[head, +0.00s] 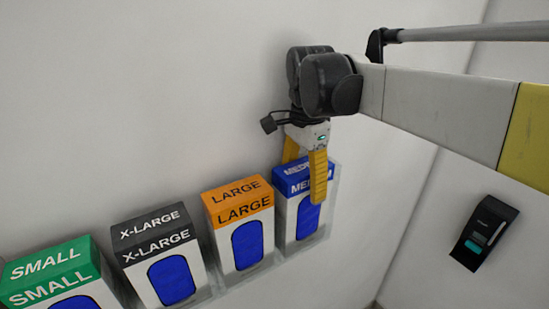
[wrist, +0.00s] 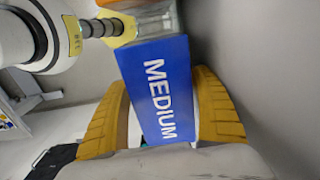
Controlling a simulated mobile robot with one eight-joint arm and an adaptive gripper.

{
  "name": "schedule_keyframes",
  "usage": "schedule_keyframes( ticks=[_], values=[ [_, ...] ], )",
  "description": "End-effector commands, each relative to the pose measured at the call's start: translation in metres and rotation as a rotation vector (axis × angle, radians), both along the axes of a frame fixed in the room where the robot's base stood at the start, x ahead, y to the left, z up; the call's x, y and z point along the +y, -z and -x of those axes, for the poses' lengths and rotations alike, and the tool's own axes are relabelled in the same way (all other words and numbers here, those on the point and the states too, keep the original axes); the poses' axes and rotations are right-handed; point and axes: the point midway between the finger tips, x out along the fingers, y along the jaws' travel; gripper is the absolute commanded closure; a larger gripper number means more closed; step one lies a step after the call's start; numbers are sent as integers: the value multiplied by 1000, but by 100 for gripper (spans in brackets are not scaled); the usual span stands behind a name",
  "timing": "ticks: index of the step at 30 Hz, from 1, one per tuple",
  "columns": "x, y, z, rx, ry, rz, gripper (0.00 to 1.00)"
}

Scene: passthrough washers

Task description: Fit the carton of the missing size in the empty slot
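A blue-topped MEDIUM carton (head: 299,213) stands upright at the right end of the clear wall rack and looks seated in the end slot. Its blue top (wrist: 158,90) fills the middle of the wrist view. My gripper (head: 305,177) comes down from above, with one yellow finger across the carton's front and the other behind it. The carton's lower end is hidden in the wrist view.
To the left stand the orange LARGE carton (head: 247,243), the dark X-LARGE carton (head: 155,249) and the green SMALL carton (head: 49,272). The rack (head: 329,222) is fixed to a plain wall. A black device (head: 484,233) hangs on the right-hand wall. Space above the cartons is free.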

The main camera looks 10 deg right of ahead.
Motion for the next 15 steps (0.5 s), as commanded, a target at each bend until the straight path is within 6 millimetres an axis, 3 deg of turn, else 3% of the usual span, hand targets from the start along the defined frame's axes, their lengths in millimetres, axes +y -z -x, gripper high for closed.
schedule_keyframes(
  ticks=[11, 15],
  values=[
    [0, -1, -1, -3, 0, -1, 21],
    [0, -16, -1, -3, 0, -1, 21]
  ],
)
